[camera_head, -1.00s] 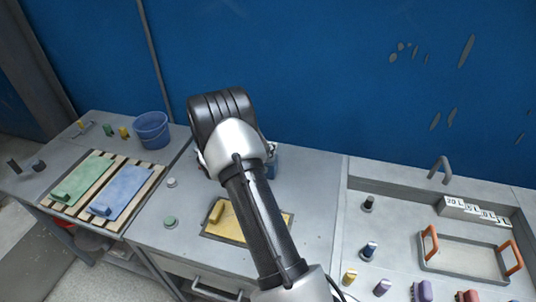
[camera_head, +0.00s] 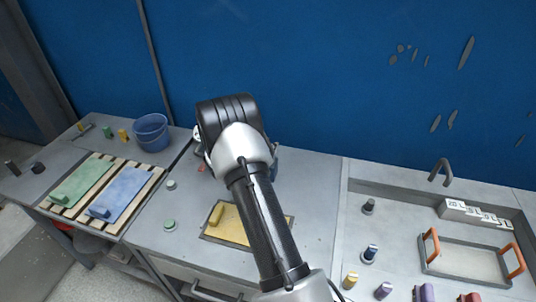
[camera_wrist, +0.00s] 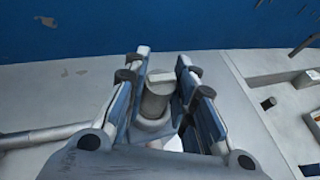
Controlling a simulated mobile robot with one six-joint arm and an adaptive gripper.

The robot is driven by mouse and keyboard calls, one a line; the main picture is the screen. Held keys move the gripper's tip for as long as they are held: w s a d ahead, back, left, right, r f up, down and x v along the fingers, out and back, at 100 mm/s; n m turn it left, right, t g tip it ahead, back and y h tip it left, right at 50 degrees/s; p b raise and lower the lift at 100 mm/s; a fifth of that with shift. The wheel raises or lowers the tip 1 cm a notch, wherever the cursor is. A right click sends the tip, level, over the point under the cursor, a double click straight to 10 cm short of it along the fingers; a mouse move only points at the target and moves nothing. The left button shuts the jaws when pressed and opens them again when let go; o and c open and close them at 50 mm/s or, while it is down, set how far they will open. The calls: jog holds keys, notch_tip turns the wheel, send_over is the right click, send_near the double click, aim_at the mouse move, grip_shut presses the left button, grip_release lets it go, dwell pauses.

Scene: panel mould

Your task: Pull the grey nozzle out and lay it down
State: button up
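A grey cylinder, which looks like the grey nozzle (camera_wrist: 155,100), stands upright on a wider round base in the wrist view. It has a lighter flat top. My gripper (camera_wrist: 161,72) has one finger on each side of it, with narrow gaps visible, so the fingers look open around it rather than closed on it. In the head view my arm's wrist hides the fingers and this cylinder.
A yellow plate (camera_head: 230,228) lies beside my arm. Green (camera_head: 83,181) and blue (camera_head: 123,189) panels lie on slats at left, near a blue bucket (camera_head: 151,132). At right are a recessed sink area, an orange-handled tray (camera_head: 470,258) and several coloured pegs.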

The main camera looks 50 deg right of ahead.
grip_shut()
jog(key=shift+r, duration=0.1)
jog(key=shift+r+p, duration=1.3)
jog(key=shift+r, duration=1)
jog(key=shift+r+p, duration=1)
jog(key=shift+r, duration=1)
